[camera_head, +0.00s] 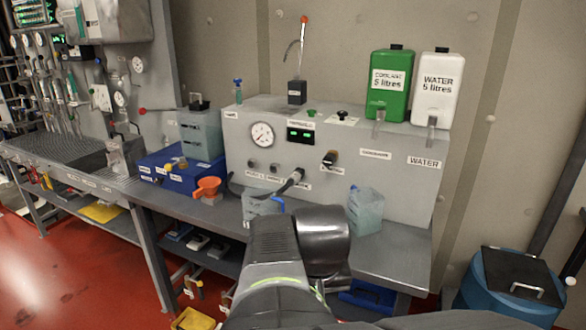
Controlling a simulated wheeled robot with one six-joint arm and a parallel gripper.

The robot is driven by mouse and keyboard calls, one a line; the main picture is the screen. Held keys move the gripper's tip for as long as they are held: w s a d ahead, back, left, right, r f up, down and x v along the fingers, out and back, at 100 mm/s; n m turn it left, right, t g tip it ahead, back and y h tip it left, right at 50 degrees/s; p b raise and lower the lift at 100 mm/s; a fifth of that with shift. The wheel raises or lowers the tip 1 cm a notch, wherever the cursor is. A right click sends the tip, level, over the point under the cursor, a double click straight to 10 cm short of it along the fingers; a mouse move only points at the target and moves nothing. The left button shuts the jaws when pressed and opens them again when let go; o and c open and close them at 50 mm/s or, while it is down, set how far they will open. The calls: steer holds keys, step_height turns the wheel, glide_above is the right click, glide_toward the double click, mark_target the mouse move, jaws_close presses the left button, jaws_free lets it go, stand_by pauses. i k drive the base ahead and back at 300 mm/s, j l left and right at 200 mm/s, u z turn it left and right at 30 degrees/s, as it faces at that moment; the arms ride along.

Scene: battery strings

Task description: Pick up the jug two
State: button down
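A translucent jug (366,212) stands on the grey bench at the right, in front of the grey control panel. A second translucent jug (257,207) with a blue part at its rim stands to its left. My arm partly hides this second jug. I cannot read any mark that tells which one is jug two. My arm reaches forward from the bottom middle, and its links end in the picture between the two jugs. My gripper itself does not show.
The control panel (330,136) carries a green coolant container (389,90) and a white water container (434,100). A blue bin (505,285) stands at the lower right.

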mark_target(365, 205)
steer(key=i+l+u, duration=0.15)
steer(key=l+u, duration=0.2)
steer(key=i+l+u, duration=0.15)
steer(key=l+u, duration=0.25)
steer(key=i, duration=0.1)
steer(key=j+u, duration=0.05)
